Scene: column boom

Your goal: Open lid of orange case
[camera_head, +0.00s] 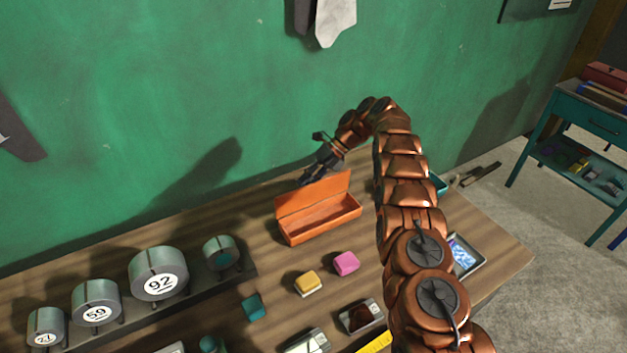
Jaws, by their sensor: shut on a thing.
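The orange case (320,229) sits on the wooden workbench near the green wall. Its lid (313,195) stands raised and upright along the back edge, so the empty-looking inside shows. My gripper (309,178) is behind the lid at its top edge, with the fingers reaching down to it. The fingers are shut on the lid's edge, as far as this view shows; the exact contact is small and partly hidden.
A yellow block (308,283) and a pink block (346,263) lie in front of the case. Numbered metal cylinders (158,274) stand on a dark rack to the left. A phone-like tray (465,255) lies to the right, beyond my arm.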

